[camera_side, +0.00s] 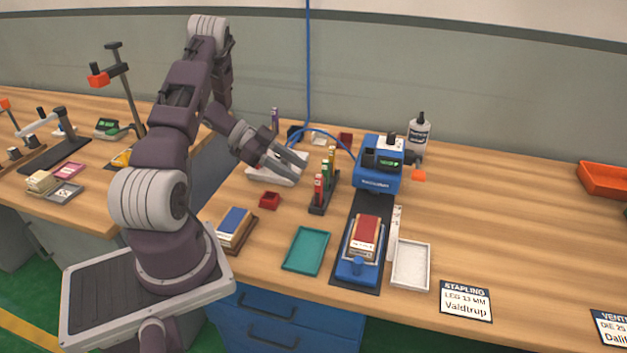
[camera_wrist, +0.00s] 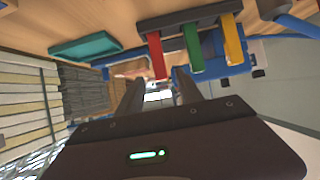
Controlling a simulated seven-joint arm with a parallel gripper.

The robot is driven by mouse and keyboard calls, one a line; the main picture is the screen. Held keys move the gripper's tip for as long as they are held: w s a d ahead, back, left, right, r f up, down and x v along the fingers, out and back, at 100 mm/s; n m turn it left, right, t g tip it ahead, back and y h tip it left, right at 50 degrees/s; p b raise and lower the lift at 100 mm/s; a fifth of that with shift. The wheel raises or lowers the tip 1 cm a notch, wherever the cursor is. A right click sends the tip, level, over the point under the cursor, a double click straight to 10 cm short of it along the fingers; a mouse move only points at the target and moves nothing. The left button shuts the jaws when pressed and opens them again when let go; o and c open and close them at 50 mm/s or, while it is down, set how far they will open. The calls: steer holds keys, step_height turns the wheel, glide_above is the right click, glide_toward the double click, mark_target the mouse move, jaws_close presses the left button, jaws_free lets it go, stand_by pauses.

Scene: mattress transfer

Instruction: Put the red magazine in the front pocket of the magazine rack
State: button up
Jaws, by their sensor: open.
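The magazine rack (camera_side: 319,209) is a dark narrow stand in the middle of the bench. The red magazine (camera_side: 319,188) stands upright at its front end, seemingly in the front pocket; how deep it sits cannot be told. A green magazine (camera_side: 325,170) and a yellow one stand behind it. In the wrist view the red magazine (camera_wrist: 158,55), green magazine (camera_wrist: 192,52) and yellow magazine (camera_wrist: 233,40) show beyond the fingers, on the dark rack (camera_wrist: 188,19). My gripper (camera_side: 301,165) is open and empty, just left of the rack and above the bench, apart from the red magazine.
A blue stapling machine (camera_side: 378,178) stands right of the rack. A small red bin (camera_side: 269,201) is left of it. A teal tray (camera_side: 306,251), a blue fixture with a red-topped block (camera_side: 364,234) and a white tray (camera_side: 411,266) lie in front.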

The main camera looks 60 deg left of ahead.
steer(key=w+a+r+t+y, duration=0.25)
steer(key=w+r+y, duration=0.45)
steer(key=w+r, duration=0.5)
steer(key=d+r+n+y, duration=0.2)
steer(key=r+y, duration=0.1)
steer(key=r, duration=0.4)
steer(key=d+r+n+y, duration=0.2)
steer(key=d+r+n, duration=0.1)
steer(key=r, duration=0.4)
steer(key=s+d+r+n+g+y, duration=0.1)
steer(key=s+d+r+n+g, duration=0.2)
steer(key=s+d, duration=0.75)
steer(key=s+d+f+g+h, duration=0.1)
steer(key=s+d+f+h, duration=0.1)
steer(key=s+d, duration=0.5)
steer(key=s+d+f+n+g+h, duration=0.1)
steer(key=s+d+f+h, duration=0.1)
steer(key=s+d, duration=0.5)
steer(key=s+f, duration=0.1)
steer(key=s, duration=0.3)
steer(key=shift+f, duration=0.35)
